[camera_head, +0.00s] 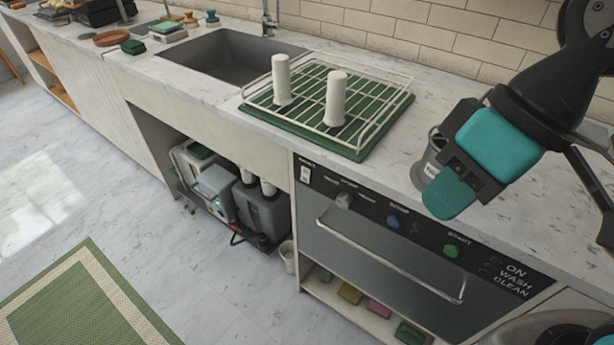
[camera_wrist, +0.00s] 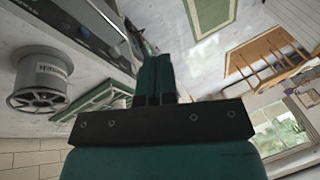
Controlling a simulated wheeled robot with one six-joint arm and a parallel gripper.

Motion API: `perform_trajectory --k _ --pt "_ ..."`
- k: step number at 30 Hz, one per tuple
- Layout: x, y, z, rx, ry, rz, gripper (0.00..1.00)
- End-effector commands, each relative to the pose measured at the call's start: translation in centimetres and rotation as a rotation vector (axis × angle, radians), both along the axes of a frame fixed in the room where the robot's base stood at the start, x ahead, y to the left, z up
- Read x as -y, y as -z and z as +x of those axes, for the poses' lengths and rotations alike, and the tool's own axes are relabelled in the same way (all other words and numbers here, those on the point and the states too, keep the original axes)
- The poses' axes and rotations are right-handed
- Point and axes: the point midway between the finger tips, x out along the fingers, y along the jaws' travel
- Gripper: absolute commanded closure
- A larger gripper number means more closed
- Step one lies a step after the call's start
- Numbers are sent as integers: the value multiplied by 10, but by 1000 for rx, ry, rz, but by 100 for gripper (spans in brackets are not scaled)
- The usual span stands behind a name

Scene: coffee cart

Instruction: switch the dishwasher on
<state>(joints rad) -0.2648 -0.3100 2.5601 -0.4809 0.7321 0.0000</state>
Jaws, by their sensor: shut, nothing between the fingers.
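The dishwasher (camera_head: 375,255) is under the counter, its door closed, with a bar handle (camera_head: 390,250) across the front. Its dark control strip carries a white rocker switch (camera_head: 305,174) at the left end, a grey knob (camera_head: 343,200), a blue button (camera_head: 392,221) and a green button (camera_head: 450,251). White lettering ON WASH CLEAN stands at the right end. My gripper (camera_head: 447,197) is shut and empty, above the counter's front edge near the green button. Its closed dark-green fingers (camera_wrist: 155,75) also show in the wrist view. I cannot tell the switch's position.
A grey labelled cylinder (camera_wrist: 40,85) stands on the counter, partly behind my gripper in the head view. A wire dish rack (camera_head: 375,130) with two white upright items sits on a green tray (camera_head: 357,153). The sink (camera_head: 225,57) is farther left. Several sponges lie below the dishwasher.

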Motion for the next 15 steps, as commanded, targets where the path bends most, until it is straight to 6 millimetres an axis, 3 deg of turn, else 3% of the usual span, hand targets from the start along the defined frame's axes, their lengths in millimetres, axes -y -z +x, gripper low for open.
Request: perform_trajectory --k 5,8,11,15 --pt "-1 1 4 3 -2 -8 100" --pt "-1 9 25 15 -8 -51 100" --pt "-10 25 65 48 -24 -142 100" --pt "-45 63 136 139 -67 -334 100"
